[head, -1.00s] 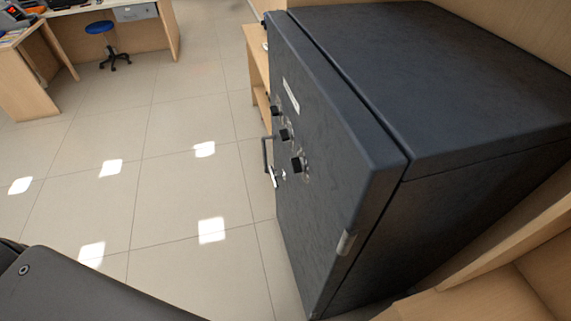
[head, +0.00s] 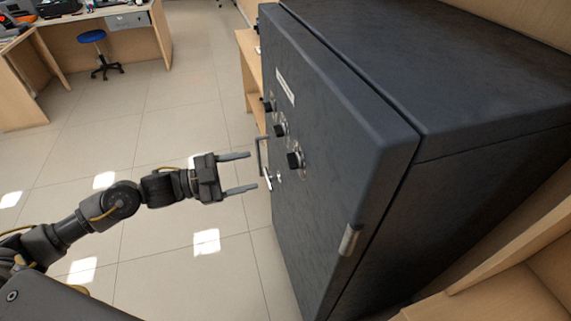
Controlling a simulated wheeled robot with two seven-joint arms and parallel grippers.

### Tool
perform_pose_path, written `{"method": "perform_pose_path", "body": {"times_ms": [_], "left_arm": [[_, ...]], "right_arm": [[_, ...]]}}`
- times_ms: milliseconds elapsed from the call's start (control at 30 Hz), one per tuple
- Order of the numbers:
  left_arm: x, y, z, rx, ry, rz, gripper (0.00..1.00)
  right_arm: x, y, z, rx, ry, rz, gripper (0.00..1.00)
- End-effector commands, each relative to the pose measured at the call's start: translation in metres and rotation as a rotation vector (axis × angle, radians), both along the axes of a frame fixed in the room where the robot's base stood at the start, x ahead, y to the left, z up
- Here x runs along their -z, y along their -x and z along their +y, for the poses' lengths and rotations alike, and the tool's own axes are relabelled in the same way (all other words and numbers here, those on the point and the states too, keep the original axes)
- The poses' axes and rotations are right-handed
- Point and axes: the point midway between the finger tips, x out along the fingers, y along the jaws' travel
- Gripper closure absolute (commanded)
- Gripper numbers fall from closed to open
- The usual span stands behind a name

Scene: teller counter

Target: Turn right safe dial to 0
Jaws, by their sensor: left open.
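The dark safe (head: 340,160) stands at the right with its door facing left. Three black dials sit on the door in a slanting row. The right dial (head: 293,160) is the nearest to me and lowest in the picture. The middle dial (head: 280,130) and the left dial (head: 267,106) are beyond it. The dial numbers are too small to read. My left gripper (head: 243,172) is open and empty, its fingers pointing at the door. It is left of the right dial, close to the door handle in the picture, apart from the dial. My right gripper is not in view.
A metal door handle (head: 262,160) juts out from the door beside the dials. A hinge (head: 350,240) is on the near door edge. Wooden furniture (head: 500,290) borders the safe at lower right. The tiled floor at left is clear up to a blue stool (head: 92,37) and desks.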

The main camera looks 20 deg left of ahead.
Motion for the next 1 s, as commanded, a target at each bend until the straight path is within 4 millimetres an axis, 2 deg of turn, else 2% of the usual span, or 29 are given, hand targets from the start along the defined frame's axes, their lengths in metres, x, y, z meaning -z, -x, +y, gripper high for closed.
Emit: {"method": "perform_pose_path", "body": {"times_ms": [167,500,700,1000], "left_arm": [[-0.001,-0.006,-0.008,-0.001,0.002,0.000,0.38],[-0.003,-0.039,-0.058,-0.004,0.003,-0.001,0.38],[-0.002,-0.053,-0.081,-0.005,0.001,-0.001,0.38],[0.000,-0.059,-0.091,-0.004,0.000,0.000,0.38]], "right_arm": [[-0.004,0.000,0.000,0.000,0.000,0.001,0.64],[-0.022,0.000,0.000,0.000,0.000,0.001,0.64],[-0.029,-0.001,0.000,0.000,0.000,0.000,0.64],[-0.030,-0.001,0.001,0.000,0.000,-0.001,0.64]]}}
